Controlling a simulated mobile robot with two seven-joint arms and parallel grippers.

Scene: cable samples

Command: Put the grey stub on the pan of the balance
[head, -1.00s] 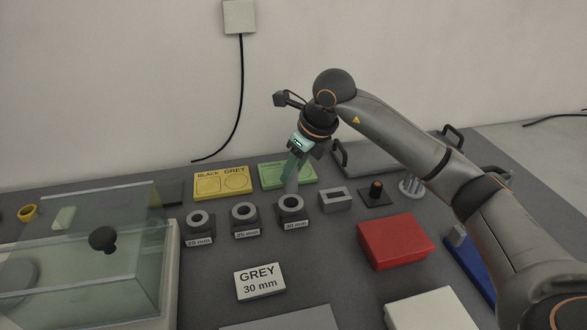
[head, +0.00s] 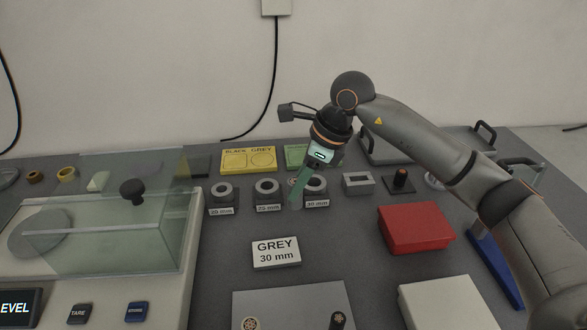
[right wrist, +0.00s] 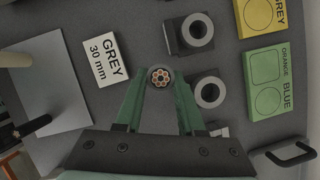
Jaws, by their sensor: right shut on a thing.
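My right gripper (head: 298,190) is shut on the grey stub (head: 295,202), held upright in front of the 30 mm ring block (head: 316,186). In the right wrist view the stub's end (right wrist: 160,77), with a ring of copper-coloured cores, shows between the green fingers (right wrist: 162,90). The balance (head: 185,275) stands at the left with a clear glass shield (head: 110,245) and a black knob (head: 132,190). Its round grey pan (head: 38,232) shows at the left, partly behind the glass. I cannot tell whether the shield is open. My left gripper is out of view.
A card reading GREY 30 mm (head: 276,254) lies between the balance and the red box (head: 416,230). A grey plate (head: 290,300) in front bears cable pieces. Other ring blocks (head: 222,192) and a yellow BLACK/GREY tray (head: 248,160) stand behind. The grey table is clear between them.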

